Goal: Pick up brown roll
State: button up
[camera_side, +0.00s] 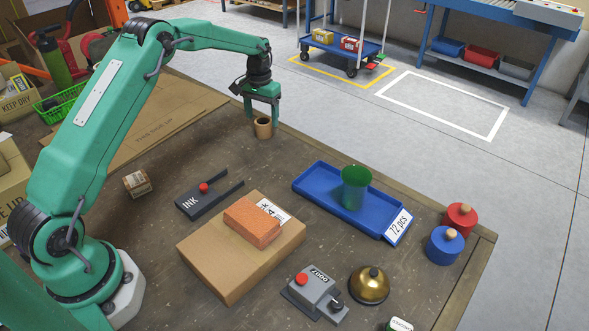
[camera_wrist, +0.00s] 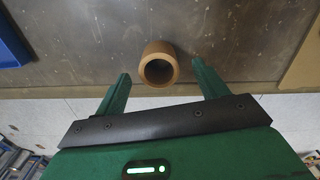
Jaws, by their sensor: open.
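The brown roll (camera_side: 263,128) stands upright near the table's far edge in the side view. In the wrist view the brown roll (camera_wrist: 158,64) shows its open round end and lies between and just beyond my fingertips. My gripper (camera_side: 262,107) is right above the roll in the side view, its fingers pointing down. In the wrist view my gripper (camera_wrist: 160,72) is open, with one green finger to each side of the roll and a visible gap on both sides. Nothing is held.
A blue tray (camera_side: 318,190) with a green cup (camera_side: 355,187) stands to the right. A cardboard box (camera_side: 205,245) carries an orange brick (camera_side: 252,223). Flat cardboard (camera_side: 160,122) lies left of the roll.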

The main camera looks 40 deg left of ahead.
aim_at(262, 122)
jog(key=shift+s+d+f, duration=0.1)
jog(key=shift+f, duration=2.1)
jog(key=c, duration=1.1)
jog(key=shift+o, duration=0.2)
jog(key=shift+r, duration=0.2)
jog(key=shift+r, duration=0.6)
jog(key=r, duration=0.1)
jog(key=d+r, duration=0.1)
jog(key=r, duration=0.1)
jog(key=shift+s+r, duration=0.1)
jog(key=s+d+r, duration=0.3)
jog(key=d+r, duration=0.3)
jog(key=d, duration=0.4)
jog(key=shift+s+r, duration=0.15)
jog(key=shift+s, duration=0.05)
